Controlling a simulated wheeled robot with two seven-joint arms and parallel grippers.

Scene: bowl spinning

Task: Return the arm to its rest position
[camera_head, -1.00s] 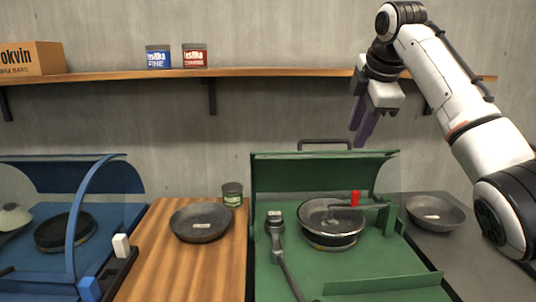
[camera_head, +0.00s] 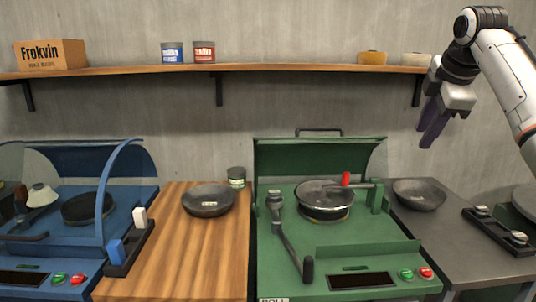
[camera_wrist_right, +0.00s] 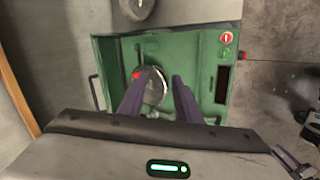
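My right gripper (camera_head: 432,122) hangs at the upper right in the head view, with two purple fingers pointing down and nothing between them. Its arm comes in from the right edge. In the right wrist view, the fingers (camera_wrist_right: 158,92) stand apart, with the green machine (camera_wrist_right: 190,55) far below them. A red-tipped arm (camera_head: 346,179) on the machine reaches across the bowl's rim.
A blue machine (camera_head: 75,242) stands left. One bowl (camera_head: 208,200) rests on the wooden counter (camera_head: 190,262), another (camera_head: 420,194) on the grey counter (camera_head: 440,240). A wall shelf (camera_head: 290,67) with a box and tins runs behind, close to my right gripper. Open air surrounds the fingers.

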